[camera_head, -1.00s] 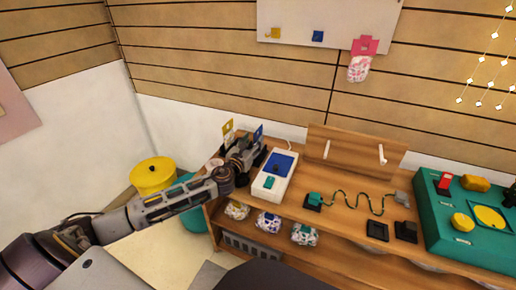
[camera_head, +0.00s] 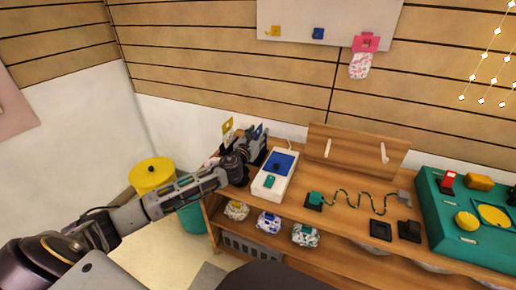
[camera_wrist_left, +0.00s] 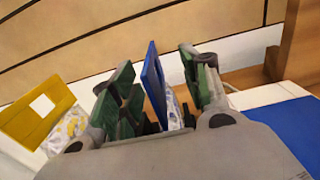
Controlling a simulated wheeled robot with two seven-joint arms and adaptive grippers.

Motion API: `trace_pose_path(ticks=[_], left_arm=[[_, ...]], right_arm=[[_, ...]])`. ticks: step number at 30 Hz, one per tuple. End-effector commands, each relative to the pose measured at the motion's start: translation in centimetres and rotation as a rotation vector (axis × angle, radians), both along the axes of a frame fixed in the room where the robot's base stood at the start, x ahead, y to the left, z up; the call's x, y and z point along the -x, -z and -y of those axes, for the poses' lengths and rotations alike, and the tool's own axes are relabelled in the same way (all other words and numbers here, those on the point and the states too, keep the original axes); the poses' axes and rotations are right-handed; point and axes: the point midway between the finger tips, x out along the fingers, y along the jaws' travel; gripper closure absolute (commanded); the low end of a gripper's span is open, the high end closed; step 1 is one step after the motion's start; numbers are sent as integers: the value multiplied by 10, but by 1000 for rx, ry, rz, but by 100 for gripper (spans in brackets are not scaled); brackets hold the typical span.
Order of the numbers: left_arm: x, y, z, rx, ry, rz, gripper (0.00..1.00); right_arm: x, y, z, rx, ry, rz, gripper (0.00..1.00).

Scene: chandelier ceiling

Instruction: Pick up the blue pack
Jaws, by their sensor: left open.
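The blue pack has a flat blue top (camera_wrist_left: 154,84) and a patterned bag (camera_wrist_left: 173,110) below it. It stands between the two green-padded fingers of my left gripper (camera_wrist_left: 158,88) in the left wrist view. The fingers are open, with a gap on both sides of the blue top. In the head view my left gripper (camera_head: 252,146) is at the back left of the wooden desk, and the blue top (camera_head: 259,130) shows just behind it. The gripper hides the pack's lower part there. My right gripper is not in view.
A yellow-topped pack (camera_wrist_left: 40,113) stands left of the fingers. A white device with a blue panel (camera_head: 282,162) is close on the right. Several patterned packs, including a blue-patterned one (camera_head: 268,222), lie on the lower shelf. A pink pack (camera_head: 361,64) hangs on the wall board.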

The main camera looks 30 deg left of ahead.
Motion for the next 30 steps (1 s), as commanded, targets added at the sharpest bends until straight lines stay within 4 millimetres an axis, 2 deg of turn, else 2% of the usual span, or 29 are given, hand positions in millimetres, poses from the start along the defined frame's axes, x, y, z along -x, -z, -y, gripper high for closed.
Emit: trace_pose_path(ticks=[15, 26, 30], left_arm=[[-1, 0, 0, 0, 1, 0, 54], [-1, 0, 0, 0, 1, 0, 100], [-1, 0, 0, 0, 1, 0, 100]], right_arm=[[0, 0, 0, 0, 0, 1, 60], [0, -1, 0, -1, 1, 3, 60], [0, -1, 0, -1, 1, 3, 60]])
